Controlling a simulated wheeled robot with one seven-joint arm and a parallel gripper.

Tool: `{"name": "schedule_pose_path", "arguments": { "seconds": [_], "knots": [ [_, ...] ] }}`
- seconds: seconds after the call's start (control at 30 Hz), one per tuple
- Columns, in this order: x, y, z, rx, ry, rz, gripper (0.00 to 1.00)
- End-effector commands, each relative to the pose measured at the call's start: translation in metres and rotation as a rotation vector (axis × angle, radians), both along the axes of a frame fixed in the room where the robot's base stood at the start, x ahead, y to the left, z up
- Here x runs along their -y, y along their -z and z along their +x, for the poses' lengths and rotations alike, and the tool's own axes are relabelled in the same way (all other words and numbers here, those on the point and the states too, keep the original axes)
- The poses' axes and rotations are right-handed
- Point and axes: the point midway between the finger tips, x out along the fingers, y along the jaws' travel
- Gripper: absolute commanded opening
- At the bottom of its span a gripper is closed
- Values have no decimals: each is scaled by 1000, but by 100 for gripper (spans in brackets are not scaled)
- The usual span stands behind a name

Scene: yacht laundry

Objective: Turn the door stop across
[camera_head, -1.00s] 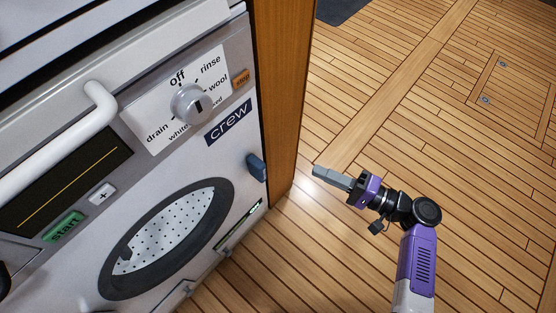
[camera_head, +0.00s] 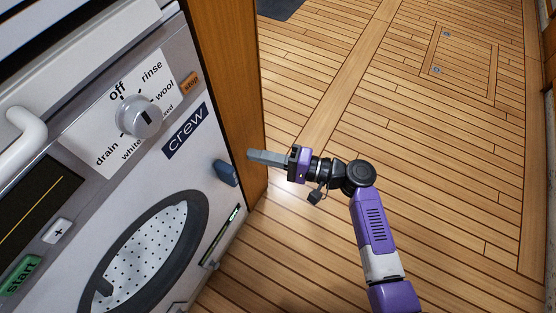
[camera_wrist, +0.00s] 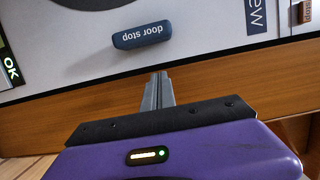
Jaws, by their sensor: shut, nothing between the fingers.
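The door stop (camera_head: 226,173) is a small dark blue block on the white front of the washing machine, right of the round door. In the wrist view the door stop (camera_wrist: 142,34) lies lengthwise across the picture, its label upside down, beyond my fingertips. My gripper (camera_head: 251,155) is shut and empty, its grey fingers pointing left toward the machine. In the head view it is right of the door stop, in front of the wooden panel. In the wrist view my gripper (camera_wrist: 160,76) shows below the door stop, with a gap between them.
The machine (camera_head: 195,185) has a dial (camera_head: 139,116), an orange stop button (camera_head: 190,82), a green start button (camera_head: 20,275) and a white handle (camera_head: 22,138). A wooden panel (camera_head: 225,80) borders it on the right. The plank floor (camera_head: 440,190) is open to the right.

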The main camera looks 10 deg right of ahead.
Motion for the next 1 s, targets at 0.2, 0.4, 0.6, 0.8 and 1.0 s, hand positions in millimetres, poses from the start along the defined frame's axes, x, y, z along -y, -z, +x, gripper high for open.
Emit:
{"name": "schedule_pose_path", "arguments": {
  "seconds": [0.2,0.4,0.6,0.8,1.0],
  "knots": [
    [-23,1,-18,-2,1,0,0],
    [-30,0,-28,-1,1,0,0],
    [-31,0,-29,-1,1,-1,0],
    [-31,0,-29,1,1,-1,0],
    [-32,-1,-30,27,1,-23,0]
  ]
}}
